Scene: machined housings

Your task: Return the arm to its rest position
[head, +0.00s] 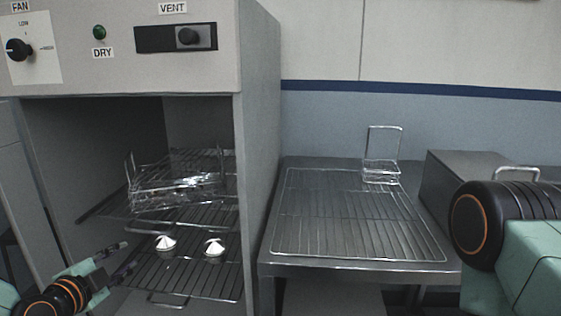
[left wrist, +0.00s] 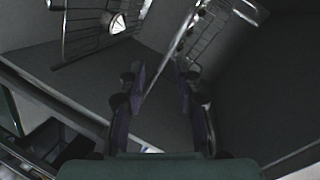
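My left gripper (head: 122,254) is at the lower left of the head view, at the open front of the grey cabinet (head: 262,150). Its two fingers stand apart in the left wrist view (left wrist: 160,92), with nothing held between them; cabinet floor and wire shelf parts show beyond. My left arm comes in from the bottom left corner. My right arm shows at the right edge of the head view, but its gripper is out of view.
Inside the cabinet, a wire basket (head: 178,190) with shiny contents stands on the upper shelf. Two white cone-topped pieces (head: 166,243) (head: 214,247) show at the lower shelf. A steel table (head: 360,267) holds a mostly bare wire rack (head: 340,222) and small wire carrier (head: 382,170).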

